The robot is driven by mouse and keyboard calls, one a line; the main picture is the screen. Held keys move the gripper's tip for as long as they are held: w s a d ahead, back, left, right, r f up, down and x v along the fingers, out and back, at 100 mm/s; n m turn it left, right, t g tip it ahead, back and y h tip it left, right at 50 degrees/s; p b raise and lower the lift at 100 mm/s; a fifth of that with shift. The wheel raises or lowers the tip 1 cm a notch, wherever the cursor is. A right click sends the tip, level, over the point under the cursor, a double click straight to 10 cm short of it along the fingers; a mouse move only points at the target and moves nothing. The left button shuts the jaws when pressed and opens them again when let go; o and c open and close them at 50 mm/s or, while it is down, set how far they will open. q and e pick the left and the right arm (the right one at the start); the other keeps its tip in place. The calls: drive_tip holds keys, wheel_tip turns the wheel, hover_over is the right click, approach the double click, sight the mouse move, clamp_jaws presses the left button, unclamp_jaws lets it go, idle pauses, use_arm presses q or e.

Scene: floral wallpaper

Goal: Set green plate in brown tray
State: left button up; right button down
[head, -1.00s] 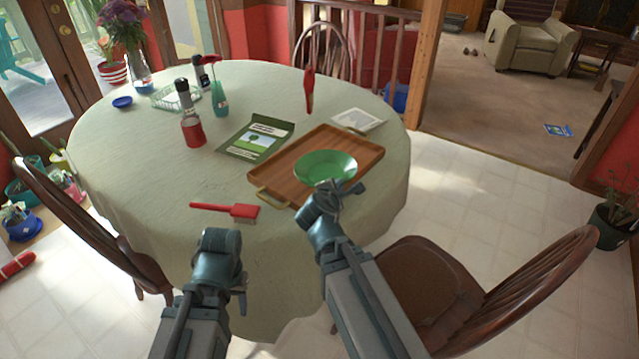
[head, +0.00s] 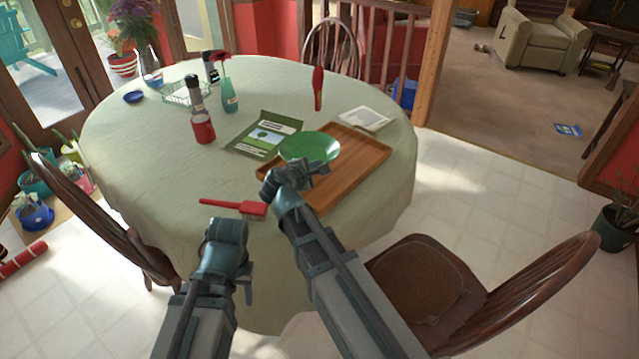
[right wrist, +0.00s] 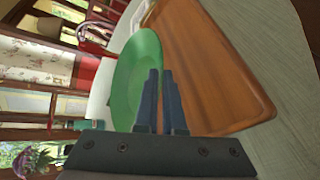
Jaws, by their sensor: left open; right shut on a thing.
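The green plate (head: 308,146) shows over the far left part of the brown tray (head: 358,160) in the head view. My right gripper (head: 316,170) is at the plate's near rim. In the right wrist view its two fingers (right wrist: 160,100) are close together at the edge of the green plate (right wrist: 136,75), with the brown tray (right wrist: 215,70) beside and beyond. The plate seems to be held above the tray, but the gap beneath it is hidden. My left gripper (head: 246,284) is open and empty, low at the table's near edge.
A red brush (head: 235,206) lies left of the tray. A wooden chair (head: 420,285) stands at right.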

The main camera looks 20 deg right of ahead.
sight(316, 197)
drive_tip(key=shift+f+b, duration=3.95)
drive_tip(key=shift+f, duration=0.45)
drive_tip(key=shift+r, duration=0.15)
drive_tip(key=c, duration=1.3)
unclamp_jaws()
